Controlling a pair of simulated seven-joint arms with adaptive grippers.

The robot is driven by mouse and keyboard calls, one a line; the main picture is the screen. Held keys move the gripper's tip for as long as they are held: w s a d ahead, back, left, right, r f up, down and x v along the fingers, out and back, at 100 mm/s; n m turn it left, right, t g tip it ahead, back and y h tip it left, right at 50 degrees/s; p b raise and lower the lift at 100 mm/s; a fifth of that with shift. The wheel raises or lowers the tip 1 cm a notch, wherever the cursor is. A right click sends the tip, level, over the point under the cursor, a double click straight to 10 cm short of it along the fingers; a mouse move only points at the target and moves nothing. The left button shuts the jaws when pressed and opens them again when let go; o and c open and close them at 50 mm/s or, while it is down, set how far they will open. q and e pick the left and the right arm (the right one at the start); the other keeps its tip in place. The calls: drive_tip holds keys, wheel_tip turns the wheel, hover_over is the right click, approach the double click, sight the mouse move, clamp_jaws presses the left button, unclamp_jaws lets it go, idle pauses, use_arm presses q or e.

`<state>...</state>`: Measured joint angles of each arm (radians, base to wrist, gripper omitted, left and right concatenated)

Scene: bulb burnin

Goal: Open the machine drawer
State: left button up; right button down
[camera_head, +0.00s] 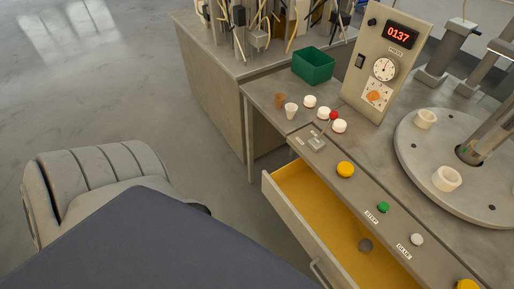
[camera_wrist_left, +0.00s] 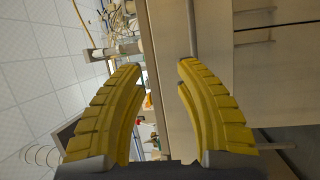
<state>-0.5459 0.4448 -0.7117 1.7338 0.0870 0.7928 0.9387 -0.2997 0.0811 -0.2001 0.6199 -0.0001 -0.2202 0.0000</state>
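The machine drawer (camera_head: 308,203) stands pulled out from under the control panel in the head view, its yellow inside showing. Its front has a bar handle (camera_head: 322,274) near the bottom of the picture, partly cut off by the edge. A small round grey thing (camera_head: 365,245) shows inside the drawer. My left gripper (camera_wrist_left: 160,68) shows in the left wrist view, its two yellow ribbed fingers apart with nothing between them. Neither gripper shows in the head view, so I cannot tell how far the left one is from the handle.
The panel edge carries yellow buttons (camera_head: 345,169), a green button (camera_head: 383,207) and a white button (camera_head: 416,239). A green bin (camera_head: 313,66) and a round turntable (camera_head: 420,160) stand on the bench.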

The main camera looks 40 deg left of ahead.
use_arm(q)
drive_tip(key=s+a+f, duration=0.2)
drive_tip(key=s+a, duration=0.1)
drive_tip(key=s, duration=0.7)
drive_tip(key=shift+f+g, duration=0.2)
drive_tip(key=shift+g, duration=0.2)
idle(0.8)
